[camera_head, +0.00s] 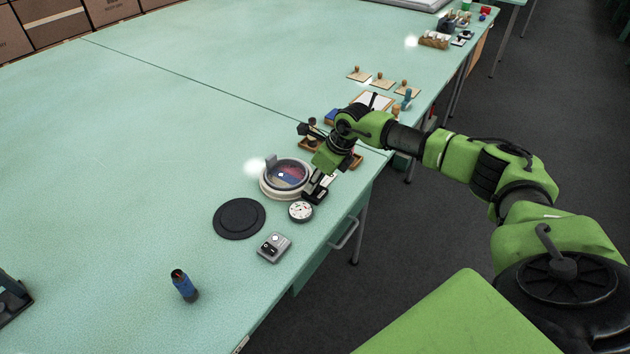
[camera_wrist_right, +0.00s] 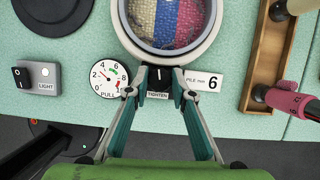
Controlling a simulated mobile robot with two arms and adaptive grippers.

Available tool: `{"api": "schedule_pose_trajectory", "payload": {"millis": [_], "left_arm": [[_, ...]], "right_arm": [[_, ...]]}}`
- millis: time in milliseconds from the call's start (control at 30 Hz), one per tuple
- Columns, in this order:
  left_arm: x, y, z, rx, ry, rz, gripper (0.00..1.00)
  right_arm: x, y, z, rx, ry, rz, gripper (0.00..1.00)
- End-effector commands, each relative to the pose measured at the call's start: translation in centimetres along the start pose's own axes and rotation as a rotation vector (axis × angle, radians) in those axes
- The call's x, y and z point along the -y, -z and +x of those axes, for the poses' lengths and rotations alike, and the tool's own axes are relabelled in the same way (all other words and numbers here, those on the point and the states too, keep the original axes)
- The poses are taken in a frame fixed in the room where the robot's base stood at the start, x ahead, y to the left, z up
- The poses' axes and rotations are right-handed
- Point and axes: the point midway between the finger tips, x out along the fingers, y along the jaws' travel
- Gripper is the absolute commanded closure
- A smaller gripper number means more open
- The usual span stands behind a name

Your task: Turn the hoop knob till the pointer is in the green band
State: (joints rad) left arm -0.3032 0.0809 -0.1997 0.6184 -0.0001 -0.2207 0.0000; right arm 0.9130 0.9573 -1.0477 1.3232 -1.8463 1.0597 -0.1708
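The embroidery-style hoop (camera_head: 287,177) stands in a round white ring on the table, with striped cloth inside; it also shows in the right wrist view (camera_wrist_right: 170,22). The black hoop knob (camera_wrist_right: 158,79) sits at its front edge above a "TIGHTEN" label. My right gripper (camera_wrist_right: 159,76) has a finger against each side of the knob, with no clear gap. The white pull gauge (camera_wrist_right: 109,78) is left of the knob, and also in the head view (camera_head: 301,211). Its pointer is at the low, left side near 2, outside the green band at the upper right. My left gripper is out of view.
A "PILE mm 6" card (camera_wrist_right: 203,81) lies right of the knob, then a wooden tray (camera_wrist_right: 268,60).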

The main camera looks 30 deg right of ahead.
Motion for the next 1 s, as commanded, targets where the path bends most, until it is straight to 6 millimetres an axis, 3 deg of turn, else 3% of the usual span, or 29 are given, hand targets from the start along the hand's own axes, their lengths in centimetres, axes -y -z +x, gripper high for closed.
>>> {"api": "schedule_pose_trajectory", "payload": {"millis": [467, 1000], "left_arm": [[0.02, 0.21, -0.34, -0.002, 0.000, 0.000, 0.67], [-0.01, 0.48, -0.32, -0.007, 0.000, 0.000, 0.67]], "right_arm": [[-0.12, -0.01, -0.07, -0.001, 0.024, 0.059, 0.99], [-0.28, -0.09, 0.11, 0.001, 0.177, 0.426, 0.99]]}}
